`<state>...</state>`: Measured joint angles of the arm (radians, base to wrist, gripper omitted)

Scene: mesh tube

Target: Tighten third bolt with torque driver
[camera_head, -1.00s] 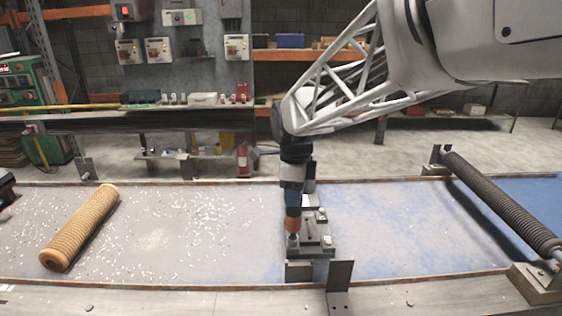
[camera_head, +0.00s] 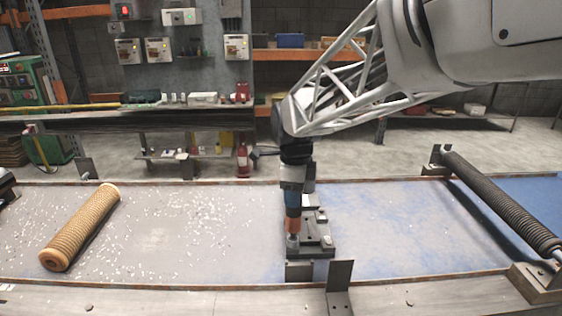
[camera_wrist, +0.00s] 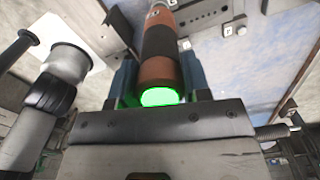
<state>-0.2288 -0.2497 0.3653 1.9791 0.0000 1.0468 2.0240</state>
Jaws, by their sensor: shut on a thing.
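The torque driver (camera_head: 292,225), with dark and orange bands, stands about upright over the near left part of a grey metal fixture (camera_head: 318,247). Its lower tip meets or nearly meets the fixture there; contact is too small to tell. My gripper (camera_head: 292,190) is shut on the driver's upper body. In the wrist view, the fingers of my gripper (camera_wrist: 155,80) flank the orange and black driver (camera_wrist: 160,50), and its near end glows green. Small bolt-like pieces (camera_head: 321,216) show on the fixture; individual bolts are hard to make out.
The fixture sits on a worn blue-grey conveyor belt (camera_head: 390,215). An orange ribbed roll (camera_head: 80,228) lies on the left of the belt. A dark ribbed roller (camera_head: 500,200) crosses the right. An upright bracket (camera_head: 339,285) stands at the near edge. The belt between is clear.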

